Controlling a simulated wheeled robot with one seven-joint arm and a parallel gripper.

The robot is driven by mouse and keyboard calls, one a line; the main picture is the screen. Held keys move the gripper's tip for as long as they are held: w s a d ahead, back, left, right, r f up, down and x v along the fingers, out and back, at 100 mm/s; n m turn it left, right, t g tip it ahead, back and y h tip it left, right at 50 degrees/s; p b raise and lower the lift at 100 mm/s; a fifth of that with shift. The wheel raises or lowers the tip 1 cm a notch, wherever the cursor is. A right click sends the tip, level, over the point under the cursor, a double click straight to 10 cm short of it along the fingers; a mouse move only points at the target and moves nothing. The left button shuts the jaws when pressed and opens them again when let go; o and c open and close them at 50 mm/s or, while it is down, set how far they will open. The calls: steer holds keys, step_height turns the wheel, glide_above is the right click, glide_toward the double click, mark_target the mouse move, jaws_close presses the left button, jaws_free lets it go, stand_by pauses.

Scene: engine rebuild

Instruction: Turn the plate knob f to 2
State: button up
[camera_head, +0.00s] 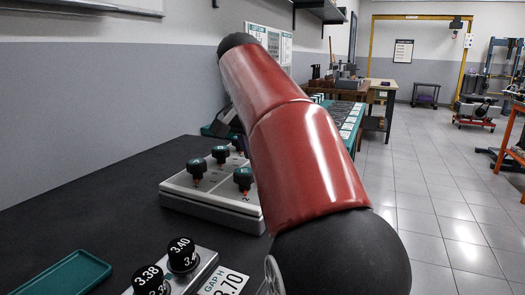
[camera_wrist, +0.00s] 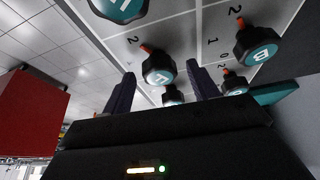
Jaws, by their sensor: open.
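A pale plate (camera_head: 212,208) with several black knobs stands on the dark bench. The knobs have teal tops and orange pointers. In the wrist view my gripper (camera_wrist: 161,74) is open, with its two dark fingers apart. A knob (camera_wrist: 157,70) shows between the fingertips, and I cannot tell if they flank it or only line up with it. Its letter is hard to read, so I cannot be sure it is f. Its orange pointer (camera_wrist: 144,47) points towards a printed 2 (camera_wrist: 133,41). In the head view my red arm hides part of the plate, and the gripper is mostly hidden.
Other knobs stand close by: one at the right (camera_wrist: 256,46), one lower right (camera_wrist: 234,85), one behind (camera_wrist: 171,97), one at the top edge (camera_wrist: 120,6). A teal tray (camera_head: 62,275) and a block with black 3.38 and 3.40 pieces (camera_head: 183,253) lie nearer on the bench.

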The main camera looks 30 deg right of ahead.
steer(key=v, duration=0.7)
steer(key=shift+r, duration=0.35)
steer(key=shift+s+a, duration=0.1)
steer(key=shift+s, duration=0.1)
